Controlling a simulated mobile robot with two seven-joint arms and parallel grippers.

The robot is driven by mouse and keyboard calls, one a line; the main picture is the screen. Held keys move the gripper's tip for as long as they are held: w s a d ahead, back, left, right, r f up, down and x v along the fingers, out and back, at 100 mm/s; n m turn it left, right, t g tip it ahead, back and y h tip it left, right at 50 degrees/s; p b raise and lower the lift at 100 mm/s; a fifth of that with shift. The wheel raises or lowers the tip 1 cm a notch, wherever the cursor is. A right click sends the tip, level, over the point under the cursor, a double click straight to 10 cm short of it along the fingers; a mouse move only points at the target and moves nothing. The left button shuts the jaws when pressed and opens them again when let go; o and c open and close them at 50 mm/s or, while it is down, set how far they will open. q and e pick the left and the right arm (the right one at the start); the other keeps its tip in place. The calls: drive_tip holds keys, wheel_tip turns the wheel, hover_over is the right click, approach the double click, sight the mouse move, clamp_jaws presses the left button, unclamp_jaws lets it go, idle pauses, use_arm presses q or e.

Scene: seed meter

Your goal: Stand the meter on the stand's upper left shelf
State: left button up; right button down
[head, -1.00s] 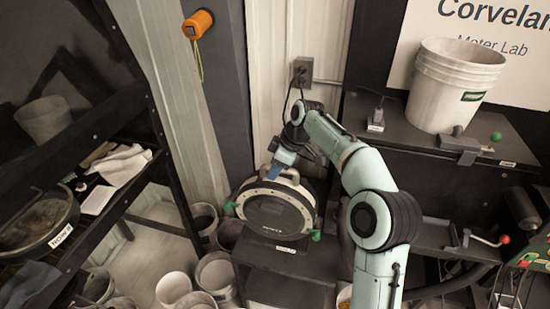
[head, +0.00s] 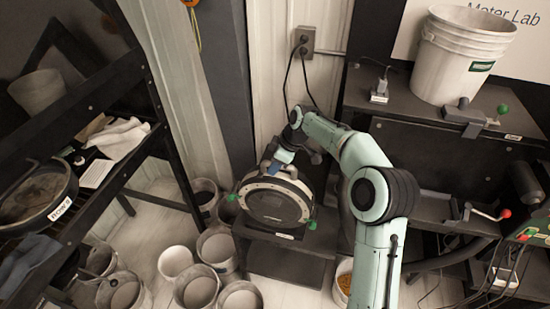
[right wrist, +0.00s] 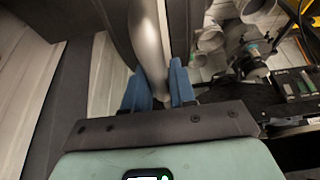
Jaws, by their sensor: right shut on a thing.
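The meter (head: 278,203), a round drum with a pale rim, dark face and green knobs, is upright, slightly tilted, at a small dark table (head: 300,258). I cannot tell whether its base touches the top. My right gripper (head: 283,157) is at the meter's top. In the right wrist view its blue fingers (right wrist: 160,88) are shut around a grey curved handle (right wrist: 148,45). A dark stand (head: 440,190) with upper and lower ledges is at the right; its upper ledge (head: 400,122) carries a bucket. My left gripper is out of view.
The white bucket (head: 460,60), a small charger (head: 379,92) and a clamp with a green knob (head: 480,118) occupy the upper ledge. A red-knobbed crank (head: 490,225) sticks out below. A loaded rack (head: 85,215) is at left. Several pails (head: 198,285) stand on the floor.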

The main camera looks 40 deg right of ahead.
drive_tip(key=c, duration=1.3)
unclamp_jaws()
drive_tip(key=o, duration=0.4)
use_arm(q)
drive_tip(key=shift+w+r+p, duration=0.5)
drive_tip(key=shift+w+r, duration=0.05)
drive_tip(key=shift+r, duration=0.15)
use_arm(e)
drive_tip(key=v, duration=1.2)
drive_tip(key=shift+s, duration=0.1)
drive_tip(key=shift+a, duration=0.1)
